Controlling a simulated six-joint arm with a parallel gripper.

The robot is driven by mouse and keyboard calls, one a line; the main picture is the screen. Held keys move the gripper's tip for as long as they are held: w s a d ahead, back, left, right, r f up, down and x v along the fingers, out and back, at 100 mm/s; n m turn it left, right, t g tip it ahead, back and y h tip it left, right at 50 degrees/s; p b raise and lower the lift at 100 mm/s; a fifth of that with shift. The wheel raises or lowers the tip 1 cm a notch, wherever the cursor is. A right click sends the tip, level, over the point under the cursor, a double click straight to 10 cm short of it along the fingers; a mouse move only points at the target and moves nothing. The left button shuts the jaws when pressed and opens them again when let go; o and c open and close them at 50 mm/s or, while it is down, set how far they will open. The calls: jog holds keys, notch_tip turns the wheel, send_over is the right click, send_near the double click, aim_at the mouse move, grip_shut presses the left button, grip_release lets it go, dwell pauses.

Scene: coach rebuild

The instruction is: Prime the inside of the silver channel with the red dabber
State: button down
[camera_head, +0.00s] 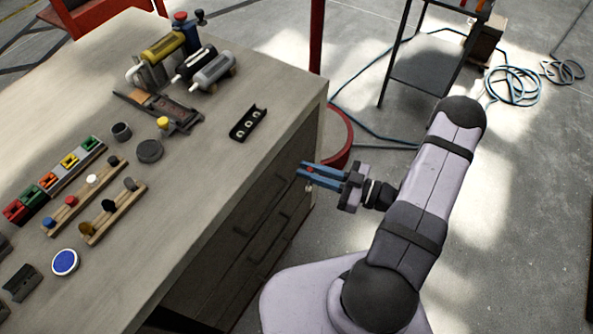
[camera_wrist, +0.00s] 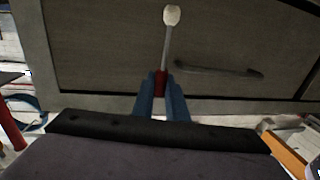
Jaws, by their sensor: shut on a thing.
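My gripper (camera_head: 305,174) has blue fingers and hangs in front of the grey drawer front, right of the workbench. It is shut on the red dabber, whose red grip (camera_wrist: 161,84) sits between the fingertips in the wrist view. A thin pale stem rises in that picture to a white tip (camera_wrist: 172,15), pointing away from the gripper. I cannot pick out the silver channel with certainty; a short dark trough-shaped piece (camera_head: 21,284) lies at the bench's left edge.
The workbench (camera_head: 200,185) carries wooden racks (camera_head: 112,215) with coloured pieces, a row of coloured blocks (camera_head: 69,160), a blue-topped round tin (camera_head: 65,262), a black holder (camera_head: 248,123) and several cylinders (camera_head: 214,70) at the back. Its front right area is clear. A drawer handle (camera_wrist: 220,71) is near the dabber.

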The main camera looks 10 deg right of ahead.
dwell(0.3)
jog(key=a+r+n+g+y+p, duration=0.1)
jog(key=a+r+p, duration=0.1)
jog(key=r+p, duration=0.9)
jog(key=a+r+n+g+p, duration=0.1)
jog(key=a+r+p, duration=0.1)
jog(key=r+p, duration=0.95)
jog(key=s+a+r+n+g+y+b, duration=0.1)
jog(key=s+a+r+n+g, duration=0.15)
jog(key=a, duration=0.85)
jog(key=s+a+r+n+g+b, duration=0.15)
jog(key=a+g, duration=0.25)
jog(key=a, duration=0.7)
jog(key=s+a+r+n+g+y+b, duration=0.1)
jog(key=s+a+n+g, duration=0.2)
jog(key=a, duration=0.8)
jog(key=w+a+r+m+t, duration=0.2)
jog(key=w+a+m+t, duration=0.2)
jog(key=w+d+m+t+h, duration=0.3)
jog(key=w+d+m+t, duration=0.1)
jog(key=w+t, duration=0.3)
jog(key=w+m, duration=0.1)
jog(key=w, duration=0.1)
jog(key=shift+w, duration=0.4)
jog(key=shift+f+t+b, duration=0.1)
jog(key=shift+t+b, duration=0.15)
jog(key=shift+b, duration=0.05)
